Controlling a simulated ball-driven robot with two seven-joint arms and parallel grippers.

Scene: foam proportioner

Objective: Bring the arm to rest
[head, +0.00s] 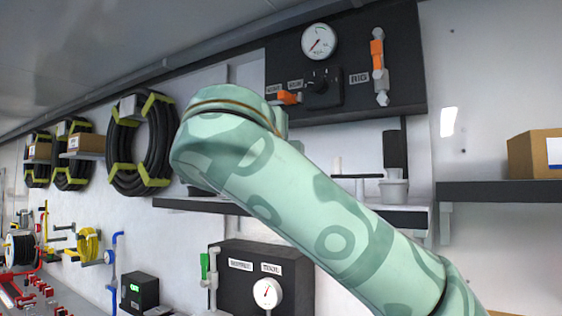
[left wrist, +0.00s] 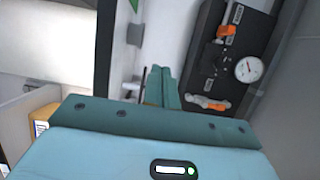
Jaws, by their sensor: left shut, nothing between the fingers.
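A pale green patterned arm link of mine (head: 290,190) crosses the head view from the lower right to its upper middle. No gripper fingers show in the head view. In the left wrist view my left gripper (left wrist: 161,72) is shut, its teal fingers together and empty. The fingers are apart from the dark wall panel (left wrist: 207,50), which lies beyond them to the right. My right gripper is not in view.
The upper panel (head: 410,55) carries a gauge (head: 319,41) and orange-handled valves. A shelf (head: 180,203) runs behind my arm, with a lower gauge panel (head: 297,265) beneath. Coiled black hoses (head: 137,183) hang at left. A cardboard box (head: 530,156) sits on the right shelf (head: 500,191).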

